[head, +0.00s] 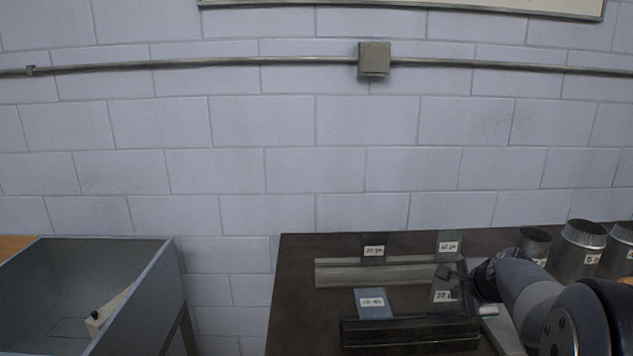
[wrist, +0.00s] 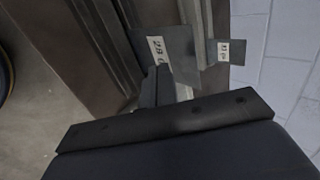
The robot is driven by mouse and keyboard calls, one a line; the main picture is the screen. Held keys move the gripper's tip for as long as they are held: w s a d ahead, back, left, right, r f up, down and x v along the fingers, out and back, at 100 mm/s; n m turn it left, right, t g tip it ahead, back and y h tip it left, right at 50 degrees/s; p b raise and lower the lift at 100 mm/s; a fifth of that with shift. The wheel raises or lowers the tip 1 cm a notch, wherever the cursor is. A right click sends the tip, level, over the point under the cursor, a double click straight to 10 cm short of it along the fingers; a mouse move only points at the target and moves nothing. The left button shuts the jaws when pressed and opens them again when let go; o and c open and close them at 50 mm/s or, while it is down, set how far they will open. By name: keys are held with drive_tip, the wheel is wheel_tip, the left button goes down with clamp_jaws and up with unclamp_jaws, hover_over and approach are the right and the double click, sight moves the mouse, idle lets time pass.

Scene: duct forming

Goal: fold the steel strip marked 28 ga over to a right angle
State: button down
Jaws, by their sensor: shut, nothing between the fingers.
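The steel strip whose label starts with 28 (wrist: 181,57) is a grey sheet just beyond my gripper (wrist: 155,82) in the wrist view. The fingers are shut and empty, and they cover part of the strip and the end of its label. In the head view my gripper (head: 446,272) is above the right part of the bench, close over this strip (head: 443,308), whose label is partly readable. Whether the fingers touch the strip, and its exact angle, I cannot tell.
Other labelled strips stand at the back left (head: 374,241) and back right (head: 449,237); another (head: 374,311) is at front left. A light metal bar (head: 340,274) and a dark bar (head: 400,336) cross the bench. Round duct pieces (head: 580,250) stand right. A grey bin (head: 150,270) is left.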

drive_tip(key=shift+w, duration=0.15)
drive_tip(key=shift+w+r+p, duration=0.1)
drive_tip(key=shift+w+p, duration=1.2)
drive_tip(key=shift+w, duration=1.15)
drive_tip(key=shift+w+r, duration=0.1)
drive_tip(key=shift+w, duration=0.05)
drive_tip(key=shift+w+a+p, duration=0.1)
drive_tip(key=shift+w+p, duration=0.3)
drive_tip(key=shift+w, duration=0.35)
drive_tip(key=shift+w+f, duration=0.15)
drive_tip(key=shift+f, duration=0.05)
drive_tip(key=shift+w+f, duration=0.45)
drive_tip(key=shift+w, duration=0.1)
drive_tip(key=shift+a+f, duration=0.1)
